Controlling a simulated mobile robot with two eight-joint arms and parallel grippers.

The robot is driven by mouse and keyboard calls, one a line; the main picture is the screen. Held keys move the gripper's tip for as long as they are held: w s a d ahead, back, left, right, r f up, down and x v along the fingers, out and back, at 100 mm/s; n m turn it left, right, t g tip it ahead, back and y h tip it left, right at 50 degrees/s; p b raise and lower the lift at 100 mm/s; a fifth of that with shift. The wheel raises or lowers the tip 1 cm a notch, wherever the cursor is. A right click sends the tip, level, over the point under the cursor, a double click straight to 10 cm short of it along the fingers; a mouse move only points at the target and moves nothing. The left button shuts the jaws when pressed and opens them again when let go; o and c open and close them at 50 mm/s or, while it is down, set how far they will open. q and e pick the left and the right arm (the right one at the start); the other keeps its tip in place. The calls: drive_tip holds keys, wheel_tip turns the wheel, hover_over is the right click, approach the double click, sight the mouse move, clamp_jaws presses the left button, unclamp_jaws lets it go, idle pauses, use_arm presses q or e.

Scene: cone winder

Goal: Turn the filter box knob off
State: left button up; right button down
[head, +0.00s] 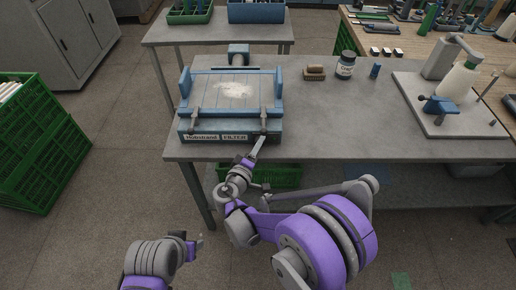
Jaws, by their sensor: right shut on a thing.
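The blue filter box (229,87) stands at the left end of the grey table, with a pale dusty patch inside. Its front carries a label reading FILTER. A small dark knob (263,134) sits at the right end of that front, mostly hidden by my fingers. My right gripper (261,141) reaches up from below to the front's right end and is shut on the knob. The knob's exact setting is too small to read. My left gripper (198,241) hangs low over the floor, apart from the table; its finger gap is unclear.
On the grey table (320,120) a brush (315,73), a jar (345,65) and a small blue item (375,71) stand behind. A winder with a cone (457,80) is at right. Green crates (40,150) stand at left. The table's middle is clear.

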drive_tip(key=shift+f+n+t+h+b, duration=0.1)
drive_tip(key=shift+n+t+h+b, duration=0.2)
drive_tip(key=shift+n+b, duration=0.45)
drive_tip(key=shift+n, duration=0.25)
drive_tip(key=shift+c, duration=2.2)
unclamp_jaws()
